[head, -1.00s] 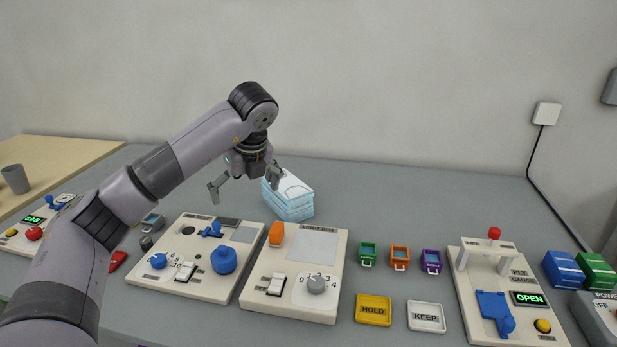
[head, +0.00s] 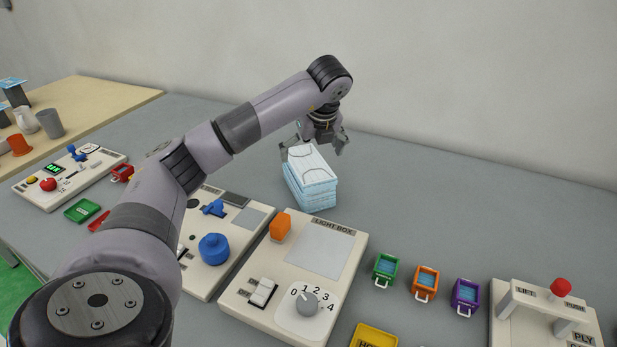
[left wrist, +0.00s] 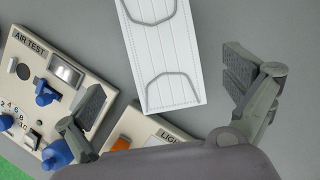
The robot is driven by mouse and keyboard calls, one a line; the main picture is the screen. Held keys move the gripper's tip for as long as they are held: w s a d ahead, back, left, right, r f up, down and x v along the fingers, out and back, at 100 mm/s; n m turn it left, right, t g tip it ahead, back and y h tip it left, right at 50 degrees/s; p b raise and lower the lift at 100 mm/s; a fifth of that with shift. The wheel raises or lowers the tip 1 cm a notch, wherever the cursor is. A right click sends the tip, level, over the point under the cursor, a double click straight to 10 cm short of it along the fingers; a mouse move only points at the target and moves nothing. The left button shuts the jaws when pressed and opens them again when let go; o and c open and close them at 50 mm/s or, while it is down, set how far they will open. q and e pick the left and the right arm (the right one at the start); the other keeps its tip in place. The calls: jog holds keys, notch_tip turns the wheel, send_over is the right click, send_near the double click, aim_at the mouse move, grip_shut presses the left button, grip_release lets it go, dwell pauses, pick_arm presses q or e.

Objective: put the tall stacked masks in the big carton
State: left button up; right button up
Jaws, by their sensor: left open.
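The tall stack of masks (head: 310,178), light blue with a white top, stands on the grey table behind the light box panel. The top mask also shows in the left wrist view (left wrist: 162,50), with its grey ear loops. My left gripper (head: 316,150) is open and empty at the back edge of the stack in the head view. In the left wrist view its fingers (left wrist: 165,100) are spread wide, one on each side of the stack's near end, with nothing between them gripped. My right gripper is not in view. I see no big carton in these frames.
The light box panel (head: 318,247) and the air test panel (head: 247,217) stand in front of the stack. The table behind and right of the stack is clear.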

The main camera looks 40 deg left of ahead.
aim_at(309, 165)
pick_arm(q)
jog(key=x, duration=0.5)
jog(key=shift+d+p+x, duration=0.15)
jog(key=shift+p+x, duration=0.25)
jog(key=shift+x, duration=0.95)
jog(key=shift+d+p+x, duration=0.1)
jog(key=shift+p+x, duration=0.25)
jog(key=shift+x, duration=0.95)
jog(key=shift+f, duration=0.1)
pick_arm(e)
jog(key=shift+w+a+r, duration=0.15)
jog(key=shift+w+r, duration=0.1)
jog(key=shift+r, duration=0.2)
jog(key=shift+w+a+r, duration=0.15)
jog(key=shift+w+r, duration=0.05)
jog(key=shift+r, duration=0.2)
pick_arm(q)
jog(key=shift+c, duration=0.4)
jog(key=c, duration=1.2)
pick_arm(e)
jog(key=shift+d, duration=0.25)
pick_arm(q)
jog(key=shift+o, duration=0.2)
